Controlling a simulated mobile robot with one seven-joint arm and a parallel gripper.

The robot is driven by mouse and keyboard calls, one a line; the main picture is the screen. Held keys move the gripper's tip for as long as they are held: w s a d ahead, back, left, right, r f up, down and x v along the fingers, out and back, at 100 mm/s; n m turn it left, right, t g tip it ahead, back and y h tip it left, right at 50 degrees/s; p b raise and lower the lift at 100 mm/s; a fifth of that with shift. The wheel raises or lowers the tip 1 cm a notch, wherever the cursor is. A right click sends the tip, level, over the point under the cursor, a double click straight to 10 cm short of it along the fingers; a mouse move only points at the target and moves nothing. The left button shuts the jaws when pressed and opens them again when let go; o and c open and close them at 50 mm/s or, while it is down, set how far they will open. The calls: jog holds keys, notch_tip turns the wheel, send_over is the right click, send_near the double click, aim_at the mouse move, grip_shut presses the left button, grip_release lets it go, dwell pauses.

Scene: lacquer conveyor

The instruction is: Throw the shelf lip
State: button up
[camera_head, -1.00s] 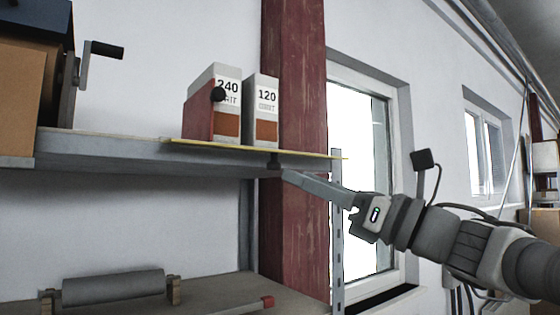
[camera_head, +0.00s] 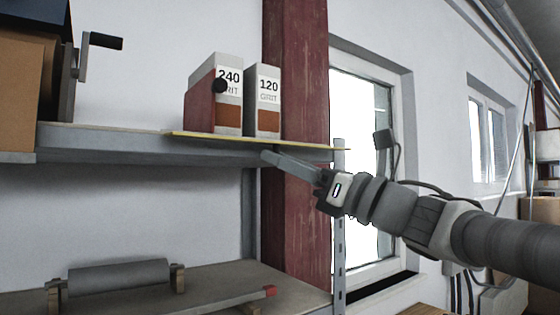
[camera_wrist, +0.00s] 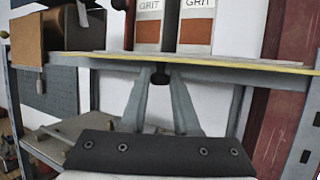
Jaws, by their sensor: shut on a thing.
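The shelf lip (camera_head: 200,136) is a thin strip with a yellow edge along the front right of the upper shelf; it also shows in the wrist view (camera_wrist: 255,65). It lies roughly level. A small black knob (camera_wrist: 160,78) sits under the lip's front edge. My gripper (camera_head: 268,156) reaches in from the right, just below the lip. In the wrist view its two fingertips (camera_wrist: 160,73) close on the black knob from both sides. The fingers hide the knob in the head view.
Two grit boxes, marked 240 (camera_head: 229,95) and 120 (camera_head: 268,100), stand on the shelf right behind the lip. A red post (camera_head: 297,70) rises behind. A grey roller (camera_head: 118,274) lies on the lower shelf. A crank handle (camera_head: 103,41) sticks out at the left.

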jog(key=shift+d+r+p, duration=0.1)
jog(key=shift+r+p, duration=0.05)
jog(key=shift+p, duration=0.15)
grip_shut()
jog(key=h+p, duration=0.1)
jog(key=p, duration=0.1)
jog(key=r+m+h+p, duration=0.1)
jog(key=p, duration=0.2)
jog(key=r+g+h+p, duration=0.1)
jog(key=p, duration=0.1)
jog(key=shift+s+d+r+m, duration=0.15)
jog(key=shift+s+d+m, duration=0.15)
jog(key=shift+m, duration=0.1)
jog(key=shift+w+a+r+m+g+h+p, duration=0.2)
jog(key=shift+r+m+g+h+p, duration=0.55)
jog(key=shift+g+h+p, duration=0.95)
jog(key=shift+w+a+r+m+g+h+p, duration=0.2)
jog(key=shift+r+m+g+h+p, duration=0.25)
jog(key=shift+r+g+h+p, duration=1.15)
jog(key=shift+w+a+r+m+g+h+p, duration=0.2)
jog(key=shift+m+g+h+p, duration=0.4)
jog(key=shift+g+h+p, duration=1.2)
jog(key=shift+r+t+y+p, duration=0.15)
jog(key=shift+t+y+p, duration=0.25)
jog(key=shift+p, duration=0.1)
